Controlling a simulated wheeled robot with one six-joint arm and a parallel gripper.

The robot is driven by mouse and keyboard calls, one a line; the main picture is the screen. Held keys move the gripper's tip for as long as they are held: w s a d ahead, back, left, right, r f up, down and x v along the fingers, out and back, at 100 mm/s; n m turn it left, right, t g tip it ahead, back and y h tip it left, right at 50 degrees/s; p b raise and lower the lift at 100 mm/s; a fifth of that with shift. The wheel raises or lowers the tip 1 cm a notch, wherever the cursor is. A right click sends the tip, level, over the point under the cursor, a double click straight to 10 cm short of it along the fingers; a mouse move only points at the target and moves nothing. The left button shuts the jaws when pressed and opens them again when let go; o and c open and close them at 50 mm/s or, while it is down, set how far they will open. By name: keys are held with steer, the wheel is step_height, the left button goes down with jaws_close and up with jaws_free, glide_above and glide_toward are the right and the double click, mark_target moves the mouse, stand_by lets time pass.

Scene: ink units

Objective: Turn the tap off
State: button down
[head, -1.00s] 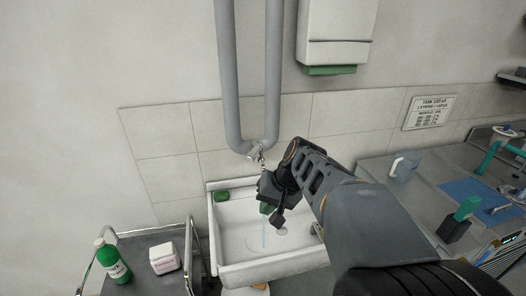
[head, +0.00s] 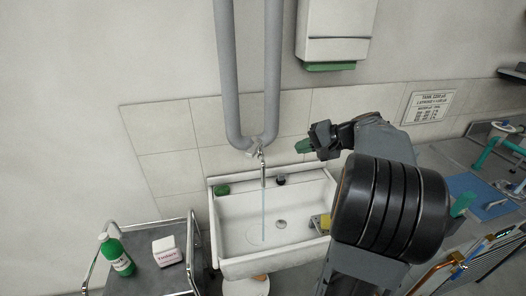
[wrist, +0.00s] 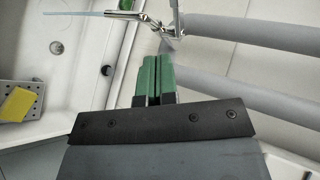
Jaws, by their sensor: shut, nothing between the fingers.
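The chrome tap (head: 262,168) hangs below the U-shaped grey pipes on the wall, and a thin pale blue stream of water (head: 263,215) runs from it into the white sink (head: 245,267). My gripper (head: 302,146) is shut and empty, to the right of the tap and a little above it, apart from it in the head view. In the wrist view the green fingers (wrist: 152,70) lie together and point toward the tap (wrist: 130,15) and its metal fittings; the gap is hard to judge. The stream also shows there (wrist: 75,13).
A green soap (head: 222,190) lies at the sink's back left, a yellow sponge (head: 325,221) at its right. The paper dispenser (head: 331,35) hangs above. A trolley (head: 145,273) with a green bottle (head: 117,255) and a white box (head: 166,250) stands left.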

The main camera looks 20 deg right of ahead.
mark_target(255, 148)
steer(key=r+p+x, duration=0.1)
steer(key=p+x, duration=0.2)
steer(key=x, duration=1)
steer(key=shift+w+a+r, duration=0.35)
steer(key=shift+r, duration=0.05)
